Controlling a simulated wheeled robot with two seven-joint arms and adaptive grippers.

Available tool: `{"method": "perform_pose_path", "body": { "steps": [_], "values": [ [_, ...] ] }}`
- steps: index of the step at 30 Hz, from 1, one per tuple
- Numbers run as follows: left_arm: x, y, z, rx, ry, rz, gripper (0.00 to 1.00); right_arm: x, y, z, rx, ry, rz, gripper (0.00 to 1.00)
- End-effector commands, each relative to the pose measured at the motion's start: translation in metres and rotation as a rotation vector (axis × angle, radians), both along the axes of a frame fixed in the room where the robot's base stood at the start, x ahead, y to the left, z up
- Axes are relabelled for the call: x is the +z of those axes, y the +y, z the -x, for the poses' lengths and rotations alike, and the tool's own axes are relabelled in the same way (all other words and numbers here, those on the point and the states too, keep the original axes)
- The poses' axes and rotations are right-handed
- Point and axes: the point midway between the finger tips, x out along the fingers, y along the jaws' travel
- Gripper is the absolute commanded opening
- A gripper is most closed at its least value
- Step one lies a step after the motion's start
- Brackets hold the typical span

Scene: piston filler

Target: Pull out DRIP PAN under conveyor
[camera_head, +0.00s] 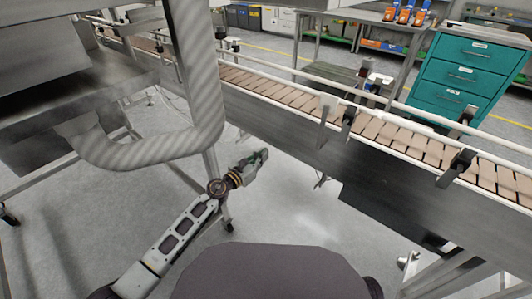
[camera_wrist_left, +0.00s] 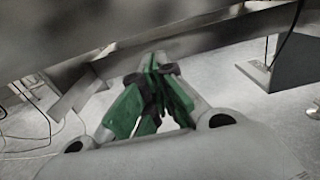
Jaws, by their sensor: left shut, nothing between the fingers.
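The conveyor (camera_head: 300,130) runs diagonally across the head view, with a brown slatted belt and a grey metal side. A dark, box-like shape (camera_head: 385,215) sits below its side at the right; it may be the drip pan, but I cannot tell for sure. A grey box (camera_wrist_left: 282,62) hangs at the right of the left wrist view; I cannot tell whether it is the same thing. My left gripper (camera_head: 263,155) is shut and empty, low in front of the conveyor's side. Its green-padded fingers (camera_wrist_left: 155,70) meet in the wrist view. My right gripper is not in view.
A thick ribbed grey pipe (camera_head: 200,80) and a steel machine frame (camera_head: 90,75) stand at the left, close to my left arm. A teal drawer cabinet (camera_head: 465,75) is behind the conveyor. The floor (camera_head: 300,210) ahead is clear.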

Motion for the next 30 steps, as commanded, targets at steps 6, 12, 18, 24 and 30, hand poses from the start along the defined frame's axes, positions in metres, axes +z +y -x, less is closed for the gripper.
{"method": "perform_pose_path", "body": {
  "steps": [6,12,18,24,30],
  "values": [
    [0.000,0.013,0.018,0.000,0.001,0.000,0.00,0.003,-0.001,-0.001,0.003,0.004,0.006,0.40],
    [0.000,0.024,0.033,-0.001,0.001,0.000,0.00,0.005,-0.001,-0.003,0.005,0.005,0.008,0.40],
    [0.000,0.031,0.043,0.000,0.000,0.000,0.00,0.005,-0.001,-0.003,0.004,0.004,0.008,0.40],
    [0.000,0.033,0.046,-0.001,0.001,0.001,0.00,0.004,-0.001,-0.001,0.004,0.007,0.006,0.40],
    [0.000,0.033,0.046,-0.001,0.001,0.001,0.00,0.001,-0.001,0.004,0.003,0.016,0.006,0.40]
  ]
}}
